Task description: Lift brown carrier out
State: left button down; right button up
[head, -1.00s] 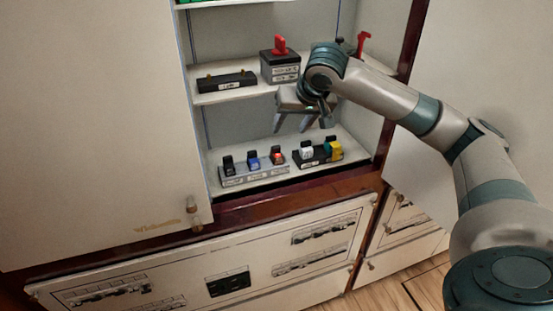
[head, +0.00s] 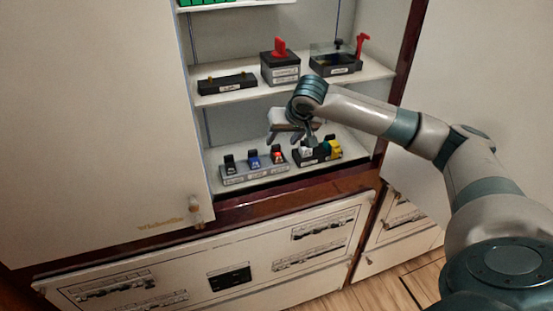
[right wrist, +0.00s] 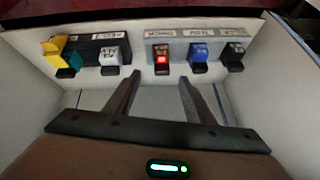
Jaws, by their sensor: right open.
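The brown carrier (head: 278,157), with a black grip and a glowing red window, sits at the right end of the grey three-place block (head: 238,179) on the lower shelf. It also shows in the right wrist view (right wrist: 162,52), standing in its place beside the blue carrier (right wrist: 199,54). My right gripper (head: 290,140) is open and empty, with its fingers pointing toward the row. In the right wrist view the fingertips (right wrist: 160,78) lie to either side of the brown carrier's line, apparently apart from it. My left gripper is not in view.
A black carrier (head: 229,165) stands at the block's left end. To the right is a dark block with white (head: 306,153), teal and yellow (head: 335,150) pieces, partly behind my gripper. The middle shelf (head: 220,97) above holds several boxes. Cabinet walls flank the opening.

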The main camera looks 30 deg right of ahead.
aim_at(277, 149)
jog(key=shift+w+a+f+p, duration=0.1)
jog(key=shift+w+f+p, duration=0.2)
jog(key=shift+f+p, duration=0.3)
jog(key=p+x, duration=0.1)
jog(key=x, duration=0.2)
jog(key=shift+s+f, duration=0.1)
jog(key=shift+f, duration=0.35)
jog(key=shift+c, duration=0.7)
grip_shut()
